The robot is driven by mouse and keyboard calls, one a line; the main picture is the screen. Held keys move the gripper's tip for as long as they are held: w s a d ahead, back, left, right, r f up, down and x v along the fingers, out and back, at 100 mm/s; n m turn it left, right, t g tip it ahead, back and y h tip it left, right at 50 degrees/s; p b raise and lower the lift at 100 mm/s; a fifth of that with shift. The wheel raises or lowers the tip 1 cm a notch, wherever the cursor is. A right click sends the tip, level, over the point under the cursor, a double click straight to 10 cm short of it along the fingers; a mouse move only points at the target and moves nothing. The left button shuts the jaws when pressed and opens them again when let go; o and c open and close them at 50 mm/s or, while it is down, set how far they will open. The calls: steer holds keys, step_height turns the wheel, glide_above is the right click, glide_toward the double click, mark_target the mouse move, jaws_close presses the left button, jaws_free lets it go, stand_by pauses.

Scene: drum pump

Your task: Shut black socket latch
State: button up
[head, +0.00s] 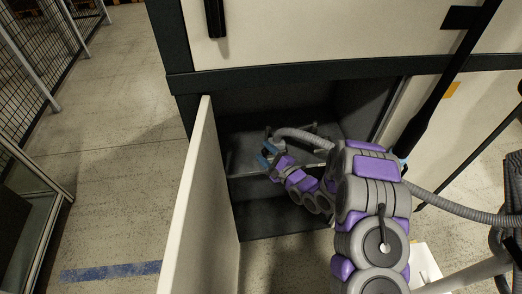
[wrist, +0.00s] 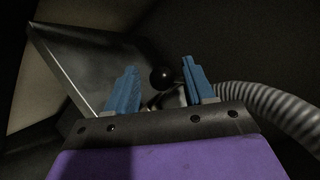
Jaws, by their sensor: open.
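My gripper (head: 267,154) is inside the lower cabinet compartment, at the end of my arm. In the wrist view its two blue fingers (wrist: 159,68) are apart, with nothing gripped between them. A round black knob (wrist: 162,77) shows in the gap between the fingers, seemingly just beyond them. It may belong to the black socket latch, but its base is dark and partly hidden. A grey corrugated hose (wrist: 262,103) runs close to the right finger. The same hose (head: 300,137) ends near my gripper in the head view. The latch cannot be made out there.
The white cabinet door (head: 194,200) stands open left of my arm. A dark frame edge (head: 290,73) runs above the compartment. A flat grey panel (wrist: 90,65) lies left of the fingers in the wrist view. Open floor (head: 115,140) lies at the left, with mesh fencing (head: 50,45) beyond.

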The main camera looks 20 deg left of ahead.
steer(key=shift+x, duration=1.35)
steer(key=shift+w, duration=0.1)
jaws_close()
steer(key=shift+f, duration=0.1)
